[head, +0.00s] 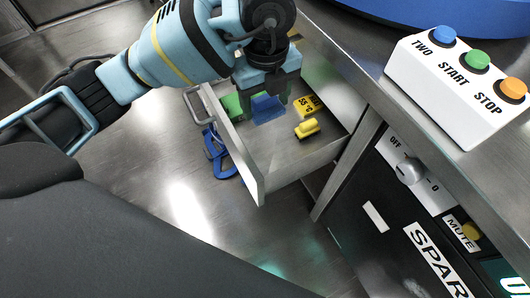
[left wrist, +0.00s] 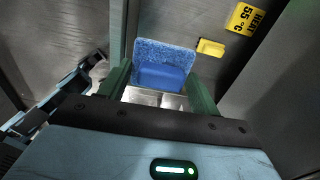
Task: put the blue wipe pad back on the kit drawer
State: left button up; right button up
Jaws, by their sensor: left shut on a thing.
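The blue wipe pad (head: 267,108) is held in my left gripper (head: 262,101), which points down over the open kit drawer (head: 250,172). In the left wrist view, the pad (left wrist: 165,52) stands between the two green fingers of the left gripper (left wrist: 160,84), its speckled face toward the camera. The fingers are shut on it. In the head view the pad appears within the drawer's outline; I cannot tell whether it touches the drawer floor. My wrist hides the drawer's far left part. My right gripper is not in view.
A button box (head: 455,92) stands on the counter at right, above a black front panel (head: 385,225).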

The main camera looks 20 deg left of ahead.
pick_arm(q)
notch_tip(320, 180, down, 9)
jog(key=b, duration=0.6)
send_over(266, 156)
notch_tip(266, 156, down, 8)
jog(key=shift+r, duration=0.15)
jog(key=shift+a+f, duration=0.1)
jog(key=shift+f, duration=0.4)
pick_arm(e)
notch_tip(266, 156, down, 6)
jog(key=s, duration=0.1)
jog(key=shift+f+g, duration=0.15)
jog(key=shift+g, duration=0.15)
pick_arm(q)
jog(key=shift+f, duration=0.15)
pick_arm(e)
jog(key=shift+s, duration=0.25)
pick_arm(q)
jog(key=o, duration=1)
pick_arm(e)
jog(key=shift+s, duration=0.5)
pick_arm(q)
jog(key=shift+f, duration=0.1)
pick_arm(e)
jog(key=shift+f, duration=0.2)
